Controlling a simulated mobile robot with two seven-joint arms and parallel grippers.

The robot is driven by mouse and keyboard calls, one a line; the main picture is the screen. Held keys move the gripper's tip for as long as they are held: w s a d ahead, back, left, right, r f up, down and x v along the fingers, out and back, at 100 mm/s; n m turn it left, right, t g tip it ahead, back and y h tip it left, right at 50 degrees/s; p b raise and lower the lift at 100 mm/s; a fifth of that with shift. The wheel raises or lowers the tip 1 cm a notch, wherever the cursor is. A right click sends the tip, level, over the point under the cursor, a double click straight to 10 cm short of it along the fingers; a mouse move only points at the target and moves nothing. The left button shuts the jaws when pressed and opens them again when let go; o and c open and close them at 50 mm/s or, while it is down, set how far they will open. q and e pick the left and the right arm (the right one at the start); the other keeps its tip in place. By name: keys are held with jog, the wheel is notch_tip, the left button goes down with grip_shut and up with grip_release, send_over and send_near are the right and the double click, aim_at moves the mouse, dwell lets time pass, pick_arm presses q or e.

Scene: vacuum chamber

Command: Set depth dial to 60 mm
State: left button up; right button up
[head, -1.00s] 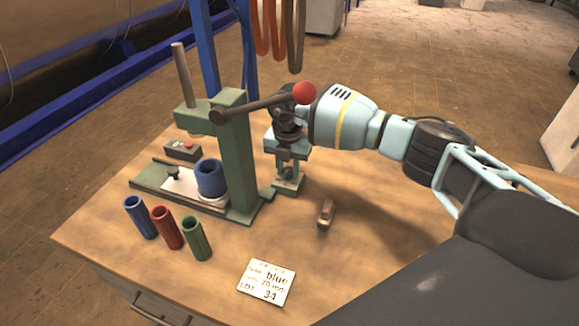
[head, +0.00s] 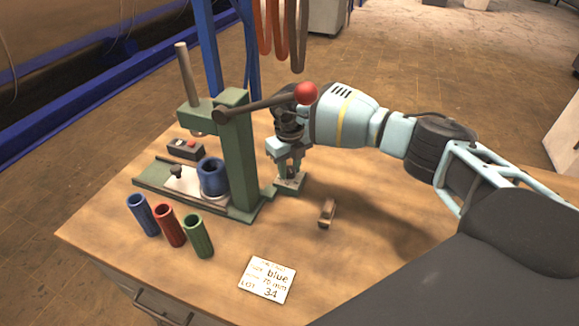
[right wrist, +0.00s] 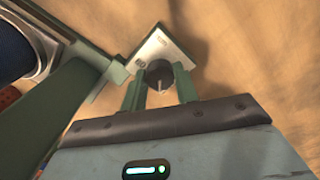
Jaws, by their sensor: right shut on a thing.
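The depth dial (right wrist: 158,74) is a small dark round knob with a pale pointer line, on a light plate (right wrist: 158,52) in the right wrist view. In the head view this plate (head: 290,186) sits at the right foot of the green press (head: 240,150); the knob there is mostly hidden by my fingers. My right gripper (right wrist: 160,84) points down over the plate and is shut on the dial, one finger on each side. My left gripper is not in view.
A blue collar (head: 213,178) stands on the press base. Blue (head: 142,214), red (head: 169,226) and green (head: 198,236) tubes stand at front left. A card (head: 267,280) reads "blue", apparently 70 mm, lot 34. A small wood-and-metal object (head: 327,212) lies right of the press.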

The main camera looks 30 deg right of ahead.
aim_at(290, 169)
jog(key=shift+n, duration=1.9)
jog(key=o, duration=1)
jog(key=shift+r, duration=3.85)
jog(key=shift+s+f, duration=0.1)
